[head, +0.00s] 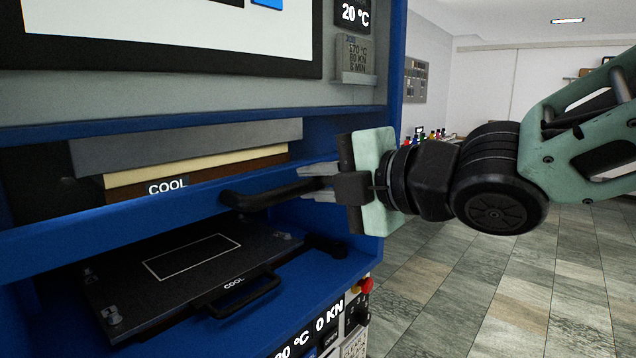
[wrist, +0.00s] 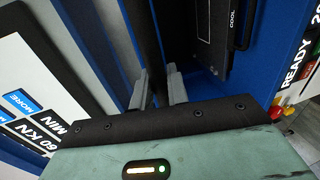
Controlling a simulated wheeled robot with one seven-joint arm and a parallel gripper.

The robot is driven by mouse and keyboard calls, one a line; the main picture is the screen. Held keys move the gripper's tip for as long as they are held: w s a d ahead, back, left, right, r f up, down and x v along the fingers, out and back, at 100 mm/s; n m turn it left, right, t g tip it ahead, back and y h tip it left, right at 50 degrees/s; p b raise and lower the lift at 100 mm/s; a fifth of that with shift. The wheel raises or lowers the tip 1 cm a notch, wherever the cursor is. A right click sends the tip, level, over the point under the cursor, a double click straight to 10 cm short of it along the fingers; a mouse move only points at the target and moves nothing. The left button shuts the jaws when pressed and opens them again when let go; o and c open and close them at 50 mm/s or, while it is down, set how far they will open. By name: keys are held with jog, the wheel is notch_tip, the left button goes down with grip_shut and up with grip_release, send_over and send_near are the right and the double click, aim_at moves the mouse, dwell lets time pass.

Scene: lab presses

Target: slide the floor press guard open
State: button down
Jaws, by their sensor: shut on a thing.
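The floor press (head: 392,60) is a blue machine filling the left of the head view. A blue rail of its guard (head: 110,225) crosses the front, with a black bar handle (head: 262,194) on it. My gripper (head: 312,183) is at the handle's right part. Its two grey fingers are shut on the handle. In the wrist view the dark handle bar (wrist: 151,45) runs up between the fingertips (wrist: 158,87). The exact grip point is partly hidden by the fingers in the head view.
Above the rail is an upper platen stack (head: 200,165) labelled COOL. Below it a black lower platen (head: 190,265) with a front handle is visible. A red button (head: 365,285) sits on the lower right panel. Tiled floor (head: 520,280) to the right is clear.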

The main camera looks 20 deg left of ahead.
jog(key=c, duration=1.4)
grip_release()
jog(key=shift+c, duration=0.2)
jog(key=b+v, duration=0.1)
jog(key=v, duration=1.6)
jog(key=shift+d, duration=0.2)
jog(key=shift+s, duration=0.15)
